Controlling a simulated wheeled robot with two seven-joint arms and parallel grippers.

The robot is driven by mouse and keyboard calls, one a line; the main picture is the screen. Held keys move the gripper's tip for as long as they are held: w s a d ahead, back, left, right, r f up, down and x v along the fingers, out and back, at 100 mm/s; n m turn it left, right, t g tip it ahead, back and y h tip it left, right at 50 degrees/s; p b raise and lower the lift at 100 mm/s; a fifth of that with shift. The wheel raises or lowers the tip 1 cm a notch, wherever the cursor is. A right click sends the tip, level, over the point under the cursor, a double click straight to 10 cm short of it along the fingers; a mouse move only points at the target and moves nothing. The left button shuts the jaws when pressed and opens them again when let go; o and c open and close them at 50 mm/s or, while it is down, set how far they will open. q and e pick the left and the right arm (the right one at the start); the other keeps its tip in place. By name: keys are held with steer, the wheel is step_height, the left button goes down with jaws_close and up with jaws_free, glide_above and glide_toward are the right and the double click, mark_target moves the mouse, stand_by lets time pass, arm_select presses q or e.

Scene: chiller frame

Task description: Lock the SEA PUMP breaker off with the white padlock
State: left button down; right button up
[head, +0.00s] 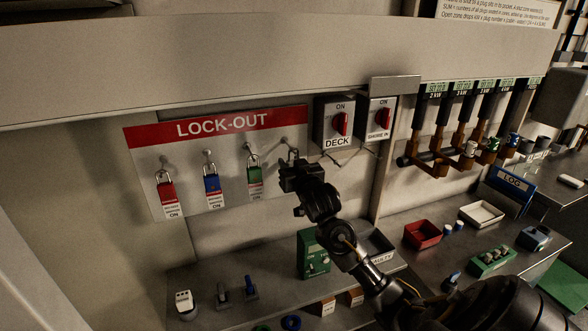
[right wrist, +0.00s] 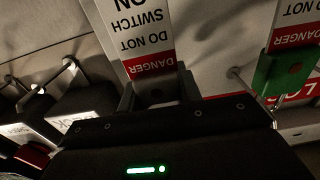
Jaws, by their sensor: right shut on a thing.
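The lock-out board (head: 225,128) carries a red padlock (head: 167,192), a blue padlock (head: 212,186) and a green padlock (head: 254,175), each with a danger tag. My right gripper (head: 292,172) is at the board's right end, below the last peg, shut on the white padlock. A shackle shows just above it; the body is mostly hidden by the gripper. In the right wrist view the padlock's danger tag (right wrist: 145,40) shows between the fingers, with the green padlock (right wrist: 285,72) beside it. No SEA PUMP label is readable. My left gripper is not in view.
The DECK breaker (head: 338,124) and a shore breaker (head: 380,122) are right of the board, both with red handles. Hanging plugs (head: 440,125) are further right. Below, the bench holds a green box (head: 312,255), a red tray (head: 422,234) and small parts.

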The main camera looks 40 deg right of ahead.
steer(key=shift+c, duration=0.8)
steer(key=shift+r, duration=0.15)
steer(key=r+p+v, duration=0.1)
steer(key=p+v, duration=0.6)
steer(key=v, duration=1.1)
steer(key=shift+p, duration=0.35)
steer(key=shift+a, duration=0.1)
